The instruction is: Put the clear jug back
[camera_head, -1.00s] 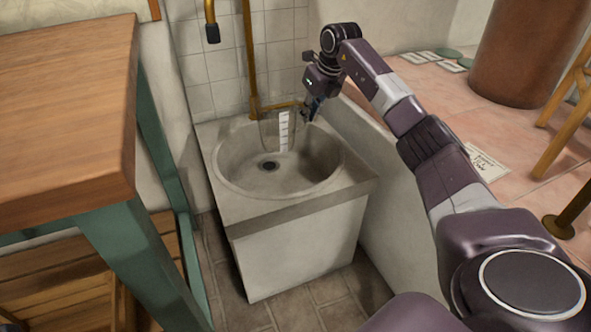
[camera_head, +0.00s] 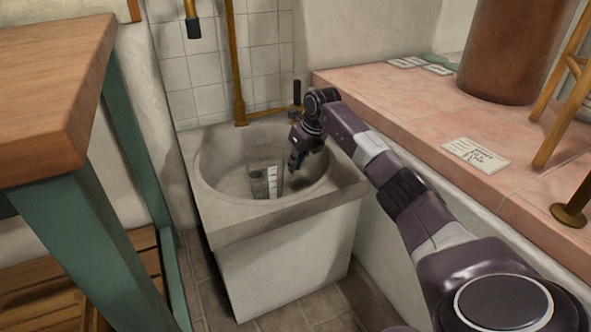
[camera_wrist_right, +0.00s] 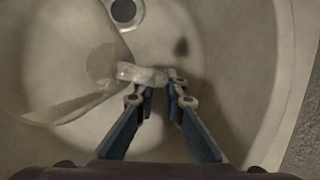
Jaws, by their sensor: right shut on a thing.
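The clear jug (camera_head: 258,181) has see-through walls and a white scale strip. It looks roughly upright inside the bowl of the stone sink (camera_head: 215,207). My right gripper (camera_head: 296,168) reaches down into the bowl at the jug's right side. In the right wrist view, my right gripper (camera_wrist_right: 161,92) is shut on the handle of the clear jug (camera_wrist_right: 138,73), whose transparent body spreads to the left. I cannot tell whether the jug's base touches the bowl. My left gripper is out of view.
A brass pipe (camera_head: 238,70) runs down the tiled wall behind the sink. A wooden table (camera_head: 50,90) with green legs stands at the left. A pink tiled ledge (camera_head: 400,110) at the right holds paper cards (camera_head: 476,155) and a large brown cylinder (camera_head: 515,50).

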